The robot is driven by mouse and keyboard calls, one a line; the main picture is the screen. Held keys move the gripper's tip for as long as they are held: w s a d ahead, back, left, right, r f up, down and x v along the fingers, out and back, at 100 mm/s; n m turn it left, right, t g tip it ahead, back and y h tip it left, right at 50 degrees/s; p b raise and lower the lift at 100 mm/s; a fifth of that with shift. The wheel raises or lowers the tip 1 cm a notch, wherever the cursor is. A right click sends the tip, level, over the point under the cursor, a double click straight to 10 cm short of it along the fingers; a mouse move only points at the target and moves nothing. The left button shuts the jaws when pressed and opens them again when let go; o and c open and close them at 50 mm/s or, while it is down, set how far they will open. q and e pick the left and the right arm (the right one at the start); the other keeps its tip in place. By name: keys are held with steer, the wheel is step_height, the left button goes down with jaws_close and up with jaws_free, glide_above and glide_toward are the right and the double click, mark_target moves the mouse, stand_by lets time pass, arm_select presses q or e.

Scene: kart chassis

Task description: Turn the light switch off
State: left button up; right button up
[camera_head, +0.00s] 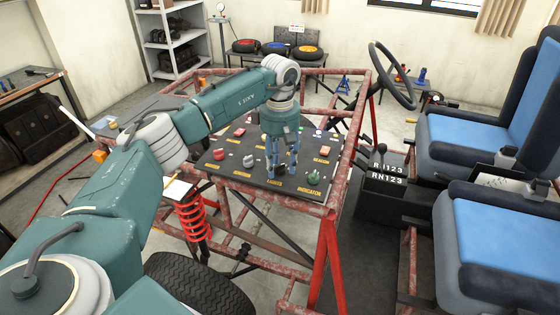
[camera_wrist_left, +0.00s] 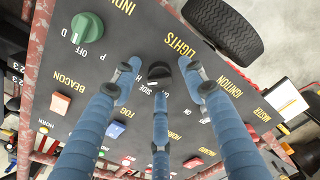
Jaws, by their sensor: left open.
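The light switch (camera_wrist_left: 159,71) is a small black rotary knob beside the yellow LIGHTS label in the left wrist view. It sits on the dark control panel (camera_head: 215,166). My left gripper (camera_head: 276,170) points down over the panel's front part in the head view, above the LIGHTS label. In the left wrist view its three blue fingers (camera_wrist_left: 158,82) are open, spread around the knob. I cannot tell whether they touch it. The fingers cover part of the position marks, and the knob's setting is unclear. In the head view the knob is hidden by the gripper. My right gripper is not in view.
A green INDICATOR knob (camera_wrist_left: 87,29) is close to the lights knob. A red BEACON button (camera_wrist_left: 60,103) and a blue FOG button (camera_wrist_left: 113,129) are also near. A red tubular frame (camera_head: 328,235) borders the panel. A steering wheel (camera_head: 392,75) and blue seats (camera_head: 490,240) stand to the right.

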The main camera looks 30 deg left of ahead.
arm_select(q)
jaws_close()
steer(key=shift+n, duration=0.3)
steer(key=n, duration=0.3)
steer(key=shift+n+b, duration=0.35)
steer(key=shift+n, duration=0.05)
steer(key=n, duration=0.9)
steer(key=shift+b, duration=0.3)
steer(key=n, duration=0.4)
steer(key=shift+n, duration=0.3)
